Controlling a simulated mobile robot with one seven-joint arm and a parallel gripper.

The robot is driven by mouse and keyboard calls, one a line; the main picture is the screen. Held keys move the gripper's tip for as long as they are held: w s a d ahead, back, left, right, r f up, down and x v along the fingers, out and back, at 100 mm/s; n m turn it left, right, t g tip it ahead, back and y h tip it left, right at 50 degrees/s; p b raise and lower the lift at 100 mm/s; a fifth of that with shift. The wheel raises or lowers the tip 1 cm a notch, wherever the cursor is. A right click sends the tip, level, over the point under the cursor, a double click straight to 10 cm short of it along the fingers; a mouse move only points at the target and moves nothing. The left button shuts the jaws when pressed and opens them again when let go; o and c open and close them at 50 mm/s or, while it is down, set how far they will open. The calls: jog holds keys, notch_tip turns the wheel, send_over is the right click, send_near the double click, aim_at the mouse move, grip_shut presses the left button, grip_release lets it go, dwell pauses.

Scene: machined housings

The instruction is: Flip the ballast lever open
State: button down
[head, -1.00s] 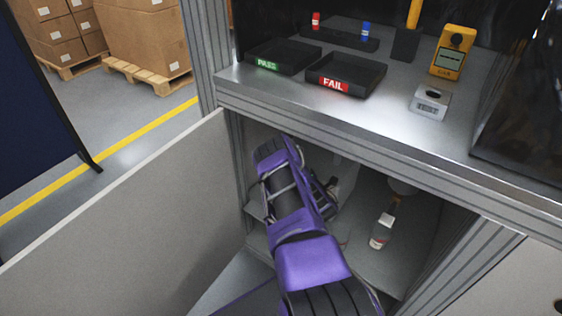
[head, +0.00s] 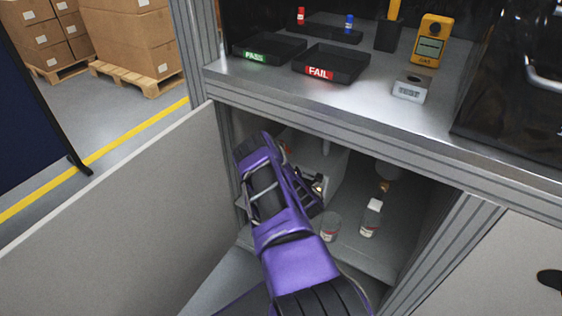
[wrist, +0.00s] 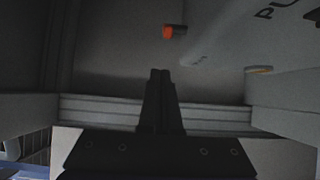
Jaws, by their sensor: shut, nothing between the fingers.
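In the wrist view, my gripper (wrist: 161,75) is shut and empty, its two dark fingers together and pointing up the picture. Beyond the fingertips, a small part with an orange-red end (wrist: 168,31) sticks out to the left of a grey body; it may be the ballast lever, but the dim light hides its shape. The fingertips appear apart from it. In the head view my purple arm reaches into the open cabinet under the bench, and it hides the fingertips and most of what is at the back left.
A white-capped bottle (head: 371,218) and a clear jar (head: 330,228) stand in the cabinet, right of my arm. The open door panel (head: 110,215) borders the left. Above, the bench (head: 260,88) holds a PASS tray (head: 268,50) and a FAIL tray (head: 338,66).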

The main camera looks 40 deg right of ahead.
jog(key=s+d, duration=0.1)
jog(key=s, duration=0.6)
jog(key=shift+d, duration=0.2)
